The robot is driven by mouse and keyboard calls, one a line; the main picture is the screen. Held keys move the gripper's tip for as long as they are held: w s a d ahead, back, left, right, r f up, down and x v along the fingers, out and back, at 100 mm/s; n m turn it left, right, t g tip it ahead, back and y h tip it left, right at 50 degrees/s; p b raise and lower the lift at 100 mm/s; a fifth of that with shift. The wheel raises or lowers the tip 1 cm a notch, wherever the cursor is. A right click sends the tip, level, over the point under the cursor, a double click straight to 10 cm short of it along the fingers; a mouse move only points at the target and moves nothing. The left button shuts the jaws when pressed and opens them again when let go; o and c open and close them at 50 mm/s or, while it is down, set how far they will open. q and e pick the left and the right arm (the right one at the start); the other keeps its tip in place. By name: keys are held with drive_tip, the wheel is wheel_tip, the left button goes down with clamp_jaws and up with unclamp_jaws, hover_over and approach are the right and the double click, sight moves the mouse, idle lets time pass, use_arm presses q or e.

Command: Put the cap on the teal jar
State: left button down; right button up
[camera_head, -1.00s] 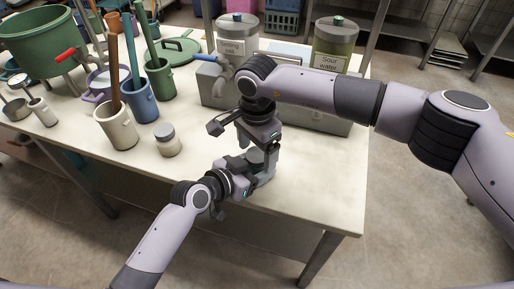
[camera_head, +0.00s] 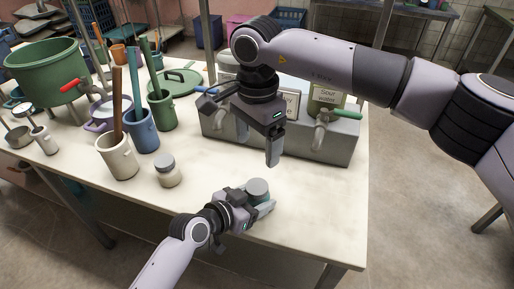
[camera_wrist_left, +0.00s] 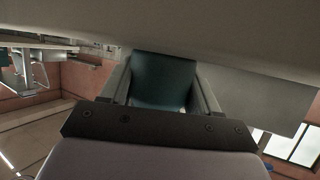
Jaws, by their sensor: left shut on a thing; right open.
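The teal jar (camera_wrist_left: 163,80) is between the fingers of my left gripper (camera_head: 262,206), which is shut on it low over the front part of the table. In the left wrist view the jar's teal side fills the gap between the fingers. In the head view a grey cap (camera_head: 257,186) covers the jar's top and looks level; whether it is fully seated cannot be told. My right gripper (camera_head: 271,153) is open and empty, above and behind the jar, pointing down and apart from the cap.
A pale jar with a grey lid (camera_head: 167,170) stands left of my left gripper. Cream (camera_head: 118,155), blue (camera_head: 142,132) and green (camera_head: 162,110) containers holding long handles stand further left. A grey box with taps (camera_head: 335,140) stands behind. The table's right front is clear.

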use_arm(q)
drive_tip(key=shift+c, duration=0.8)
unclamp_jaws()
drive_tip(key=shift+p+v, duration=0.35)
drive_tip(key=shift+v, duration=3.2)
